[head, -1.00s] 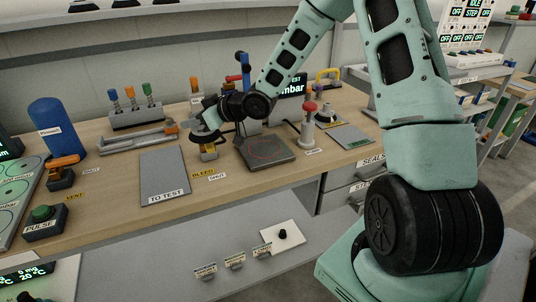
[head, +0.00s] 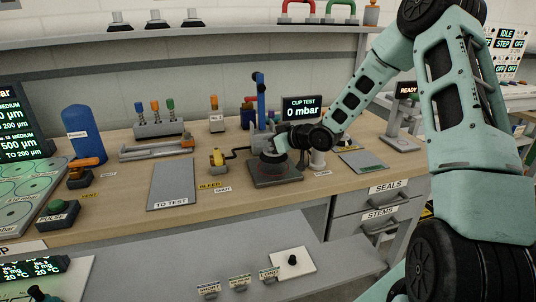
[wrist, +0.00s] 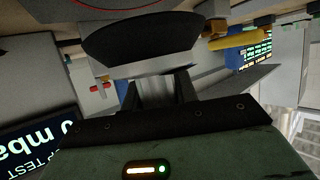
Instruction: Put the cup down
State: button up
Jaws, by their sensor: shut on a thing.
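My gripper (head: 281,152) is over the dark square test plate (head: 284,181) on the bench. In the wrist view its fingers (wrist: 160,92) are shut on the pale neck of a black suction cup (wrist: 140,40). In the head view the cup (head: 268,167) shows as a dark shape low over the plate, partly hidden by the gripper. Part of the plate's red ring (wrist: 108,4) shows past the cup in the wrist view. I cannot tell whether the cup touches the plate.
A yellow bleed lever (head: 217,157) stands left of the plate, with a grey TO TEST mat (head: 172,183) farther left. Behind, the CUP TEST display (head: 302,108) reads 0 mbar. A blue post (head: 261,100) and a pale knob stand (head: 317,158) are close by.

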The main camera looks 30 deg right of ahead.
aim_at(267, 152)
jog(key=shift+f, duration=1.8)
jog(key=shift+f, duration=0.1)
jog(key=shift+f, duration=0.1)
jog(key=o, duration=1.1)
jog(key=shift+c, duration=0.2)
